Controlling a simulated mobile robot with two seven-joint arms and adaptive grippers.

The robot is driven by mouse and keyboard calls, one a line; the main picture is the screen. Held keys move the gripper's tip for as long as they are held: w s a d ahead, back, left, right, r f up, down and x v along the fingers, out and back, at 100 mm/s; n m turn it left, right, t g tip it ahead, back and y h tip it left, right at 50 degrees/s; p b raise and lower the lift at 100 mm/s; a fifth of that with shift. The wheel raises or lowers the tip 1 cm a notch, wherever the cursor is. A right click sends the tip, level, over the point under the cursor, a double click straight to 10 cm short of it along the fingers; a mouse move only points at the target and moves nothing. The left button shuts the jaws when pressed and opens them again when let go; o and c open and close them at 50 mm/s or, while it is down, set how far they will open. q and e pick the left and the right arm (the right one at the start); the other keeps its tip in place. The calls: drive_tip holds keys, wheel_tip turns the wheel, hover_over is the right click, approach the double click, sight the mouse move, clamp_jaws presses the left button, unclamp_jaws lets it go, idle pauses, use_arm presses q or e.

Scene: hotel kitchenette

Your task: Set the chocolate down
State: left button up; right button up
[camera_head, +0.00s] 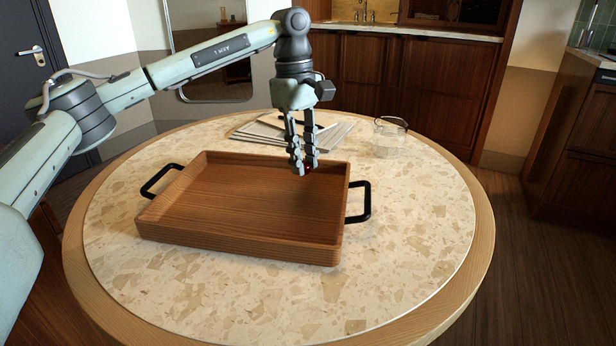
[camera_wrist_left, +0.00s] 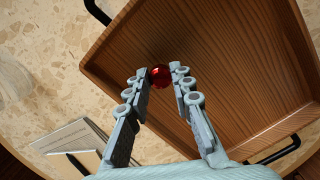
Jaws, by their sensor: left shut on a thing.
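The chocolate (camera_wrist_left: 161,76) is a small, shiny red round thing between my left gripper's fingertips in the left wrist view. In the head view only a speck of red (camera_head: 308,168) shows at the fingertips. My left gripper (camera_head: 303,168) points down and is shut on the chocolate. It is over the back right part of the wooden tray (camera_head: 240,252). The fingertips also show in the left wrist view (camera_wrist_left: 158,78). I cannot tell whether the chocolate touches the tray floor. My right gripper is in neither view.
The tray has black handles (camera_head: 366,202) and is otherwise empty. It stands on a round stone-topped table (camera_head: 410,250). Behind it lie flat papers or folders (camera_head: 255,131) and a clear glass vessel (camera_head: 388,140). The table's front and right are clear.

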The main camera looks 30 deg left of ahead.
sight(309, 172)
use_arm(q)
drive_tip(key=shift+w+d+f, duration=0.3)
drive_tip(key=shift+d+f, duration=0.1)
drive_tip(key=shift+d, duration=0.05)
drive_tip(key=shift+f, duration=1.95)
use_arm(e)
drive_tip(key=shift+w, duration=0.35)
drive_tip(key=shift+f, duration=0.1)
use_arm(q)
drive_tip(key=shift+f, duration=0.15)
drive_tip(key=o, duration=0.7)
drive_tip(key=shift+o, duration=0.3)
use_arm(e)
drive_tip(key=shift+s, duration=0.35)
use_arm(q)
drive_tip(key=shift+r, duration=0.2)
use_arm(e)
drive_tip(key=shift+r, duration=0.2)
